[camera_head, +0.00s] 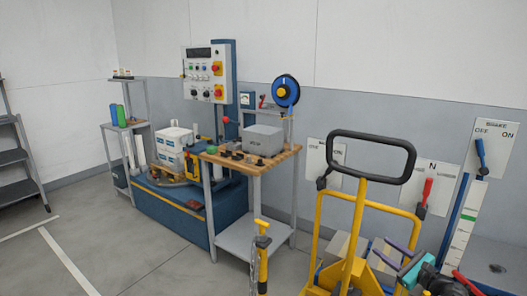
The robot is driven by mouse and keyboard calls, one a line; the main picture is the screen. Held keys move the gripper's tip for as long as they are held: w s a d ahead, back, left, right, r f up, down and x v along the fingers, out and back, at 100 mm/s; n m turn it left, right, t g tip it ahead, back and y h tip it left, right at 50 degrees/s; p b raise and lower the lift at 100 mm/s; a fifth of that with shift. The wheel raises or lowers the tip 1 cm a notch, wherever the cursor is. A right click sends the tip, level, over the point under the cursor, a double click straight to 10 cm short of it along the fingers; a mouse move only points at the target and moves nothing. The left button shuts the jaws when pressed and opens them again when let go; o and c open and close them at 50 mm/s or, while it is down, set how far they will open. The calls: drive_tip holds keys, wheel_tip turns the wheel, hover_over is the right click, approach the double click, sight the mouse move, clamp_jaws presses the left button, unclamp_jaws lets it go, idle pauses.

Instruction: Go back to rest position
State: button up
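The task names no object. A workbench with a wooden top (229,160) stands in the middle of the view, with a grey bin (263,139) and several small dark parts on it. A yellow pallet truck with a black loop handle (372,138) stands at the right front.
A blue machine base (168,205) carries a white box (175,140) behind the bench. A control panel (205,74) stands above it. Wall levers, one red (426,190) and one blue (480,153), are at right. A yellow post (262,256) stands in front. The left floor is clear.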

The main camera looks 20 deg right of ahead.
drive_tip(key=w+a+f+n+g+y, duration=0.2)
drive_tip(key=w+a+f+n, duration=0.15)
drive_tip(key=a, duration=0.35)
drive_tip(key=w+a+f+n+g+y, duration=0.2)
drive_tip(key=w+a+f, duration=0.25)
drive_tip(key=a, duration=0.25)
drive_tip(key=w+a+f+n+g, duration=0.1)
drive_tip(key=a+f+n+g, duration=0.3)
drive_tip(key=a, duration=0.6)
drive_tip(key=w+a+f+n+g, duration=0.1)
drive_tip(key=a+f+n+g, duration=0.2)
drive_tip(key=a+f+n, duration=0.45)
drive_tip(key=w+a+f+n+g, duration=0.1)
drive_tip(key=a+f+n+g, duration=0.2)
drive_tip(key=a, duration=0.8)
drive_tip(key=s+a+f+n+g+h, duration=0.2)
drive_tip(key=s+a+n, duration=0.1)
drive_tip(key=a+n, duration=0.3)
drive_tip(key=s+a+f+n+g+h, duration=0.1)
drive_tip(key=s+a+f+n+h, duration=0.2)
drive_tip(key=a+n, duration=0.25)
drive_tip(key=s+f+g+p, duration=0.3)
drive_tip(key=s+f, duration=0.2)
drive_tip(key=s, duration=0.7)
drive_tip(key=s+f+g+p, duration=0.2)
drive_tip(key=s+f, duration=0.4)
drive_tip(key=s, duration=0.7)
drive_tip(key=shift+a+f+m+g+p, duration=0.3)
drive_tip(key=shift+m+g+p, duration=0.1)
drive_tip(key=shift+p, duration=0.25)
